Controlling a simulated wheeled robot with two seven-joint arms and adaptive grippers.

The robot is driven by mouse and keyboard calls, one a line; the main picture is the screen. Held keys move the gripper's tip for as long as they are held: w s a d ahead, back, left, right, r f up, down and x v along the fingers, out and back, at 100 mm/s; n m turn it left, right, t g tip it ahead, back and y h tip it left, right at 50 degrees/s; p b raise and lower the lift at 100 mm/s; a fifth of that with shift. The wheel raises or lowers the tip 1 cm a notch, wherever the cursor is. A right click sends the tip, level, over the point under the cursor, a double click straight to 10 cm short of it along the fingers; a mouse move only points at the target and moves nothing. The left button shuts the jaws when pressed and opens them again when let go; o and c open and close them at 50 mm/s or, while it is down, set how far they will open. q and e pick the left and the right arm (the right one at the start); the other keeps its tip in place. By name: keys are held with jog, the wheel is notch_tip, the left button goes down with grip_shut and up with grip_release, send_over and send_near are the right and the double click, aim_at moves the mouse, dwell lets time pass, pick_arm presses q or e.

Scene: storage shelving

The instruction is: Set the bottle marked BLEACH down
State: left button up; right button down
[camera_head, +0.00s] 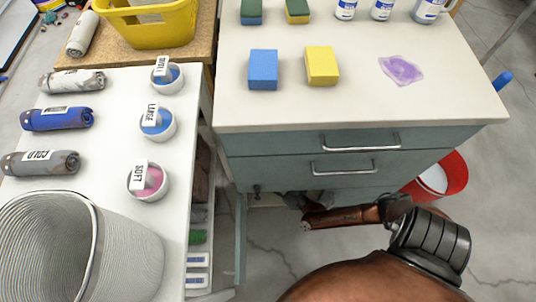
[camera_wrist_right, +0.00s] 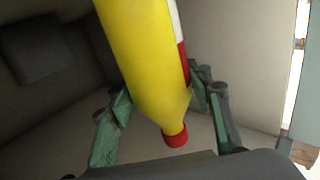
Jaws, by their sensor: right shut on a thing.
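A yellow bottle (camera_wrist_right: 140,55) with a red cap (camera_wrist_right: 174,136) fills the middle of the right wrist view. A white and red label strip shows on its right side, but no word can be read, so I cannot confirm the BLEACH marking. My right gripper (camera_wrist_right: 162,92) is shut on the bottle, with one green finger on each side. In the head view my right arm reaches under the drawers of the grey-green cabinet (camera_head: 290,147), and the gripper and bottle are hidden there. My left gripper is not in view.
Pale walls surround the bottle in the wrist view, with a dark block (camera_wrist_right: 40,45) at the left. The cabinet top holds sponges, white bottles and a purple stain (camera_head: 401,69). A red bucket (camera_head: 452,172) stands right. A white table (camera_head: 110,190) with rolls, tubs and a basket is left.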

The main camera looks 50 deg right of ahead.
jog(key=shift+r, duration=0.1)
jog(key=c, duration=1)
grip_release()
